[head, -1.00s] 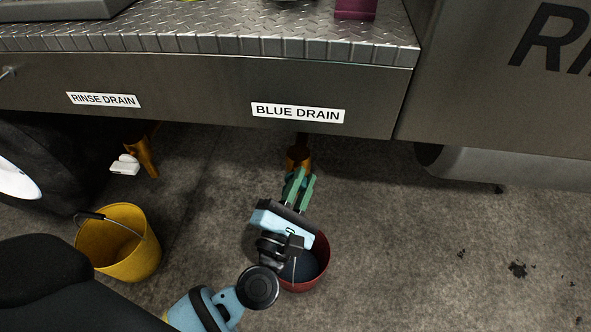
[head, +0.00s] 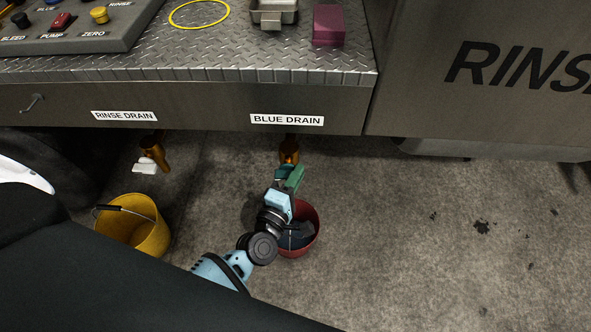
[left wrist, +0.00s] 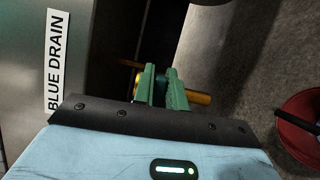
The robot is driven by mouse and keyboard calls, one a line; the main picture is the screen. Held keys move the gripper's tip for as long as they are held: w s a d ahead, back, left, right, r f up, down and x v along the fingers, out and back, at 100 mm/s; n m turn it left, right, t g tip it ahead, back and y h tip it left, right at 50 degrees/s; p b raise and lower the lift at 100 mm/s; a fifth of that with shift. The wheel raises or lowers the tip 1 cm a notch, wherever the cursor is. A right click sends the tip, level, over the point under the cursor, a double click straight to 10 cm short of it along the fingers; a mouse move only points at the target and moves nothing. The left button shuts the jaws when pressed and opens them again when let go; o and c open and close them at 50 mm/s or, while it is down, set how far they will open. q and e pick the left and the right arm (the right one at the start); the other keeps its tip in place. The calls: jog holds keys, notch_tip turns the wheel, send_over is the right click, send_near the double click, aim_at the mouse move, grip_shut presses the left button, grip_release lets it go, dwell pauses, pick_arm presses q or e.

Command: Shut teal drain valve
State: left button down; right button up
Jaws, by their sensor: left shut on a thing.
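The brass drain pipe (head: 289,152) hangs under the BLUE DRAIN label, and part of it shows behind my fingers in the left wrist view (left wrist: 199,97). My left gripper (head: 291,177) with its green fingers is right at this drain, below the front panel. In the left wrist view the fingers (left wrist: 162,84) are shut on the valve's handle, which is mostly hidden between them, so its angle cannot be told. A red bucket (head: 314,238) with dark contents stands below, partly behind my gripper. My right gripper is not in view.
The rinse drain (head: 154,152) with a white handle (head: 145,169) hangs to the left, above a yellow bucket (head: 148,236). The metal deck (head: 210,60) overhangs both drains. The concrete floor to the right is clear apart from dark stains.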

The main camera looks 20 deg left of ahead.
pick_arm(q)
jog(key=shift+a+f+m+p, duration=0.25)
jog(key=shift+a+m+p, duration=0.05)
jog(key=shift+a+p, duration=0.15)
jog(key=c, duration=1.4)
grip_release()
jog(key=shift+a, duration=0.1)
jog(key=shift+c, duration=0.2)
jog(key=shift+r, duration=0.1)
jog(key=shift+d, duration=0.2)
jog(key=s, duration=0.7)
jog(key=shift+s+a, duration=0.4)
jog(key=shift+a, duration=0.05)
jog(key=shift+o, duration=0.5)
